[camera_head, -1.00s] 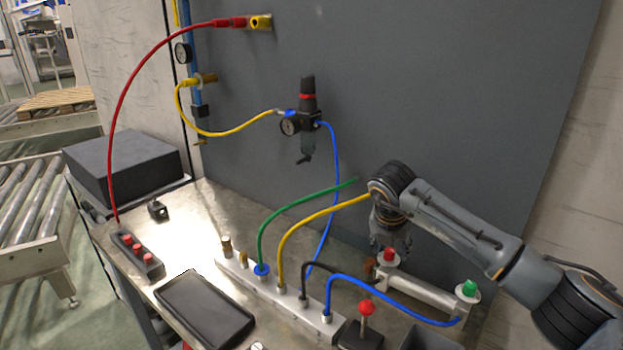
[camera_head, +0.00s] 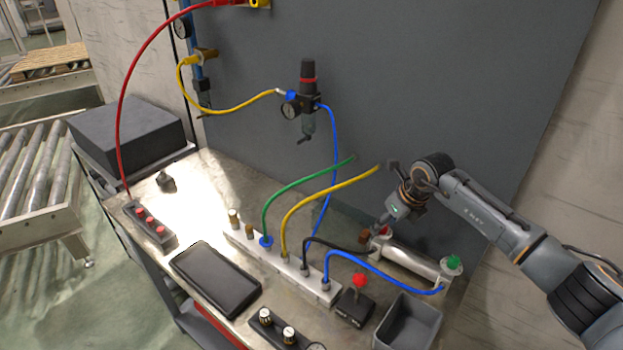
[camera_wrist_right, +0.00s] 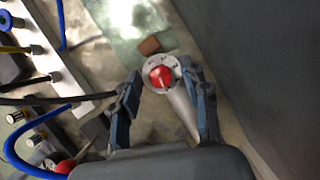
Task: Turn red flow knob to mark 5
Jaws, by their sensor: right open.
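The red flow knob (camera_head: 385,231) sits on the far end of a silver cylinder (camera_head: 410,258) at the bench's right; a green knob (camera_head: 452,262) is on the near end. In the right wrist view the red knob (camera_wrist_right: 160,77) has a pale pointer line and sits in a round light dial with small dark marks; I cannot read the numbers. My right gripper (camera_head: 377,235) is tilted down at the red knob. In the wrist view its open fingers (camera_wrist_right: 159,72) stand either side of the knob, with gaps visible. My left gripper is in neither view.
A black and a blue hose (camera_head: 375,266) run close to the cylinder from the white manifold (camera_head: 285,268). A red-ball lever (camera_head: 360,281) and a grey bin (camera_head: 408,322) stand in front. The grey panel (camera_head: 450,90) rises close behind. A brown block (camera_wrist_right: 149,46) lies beyond the knob.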

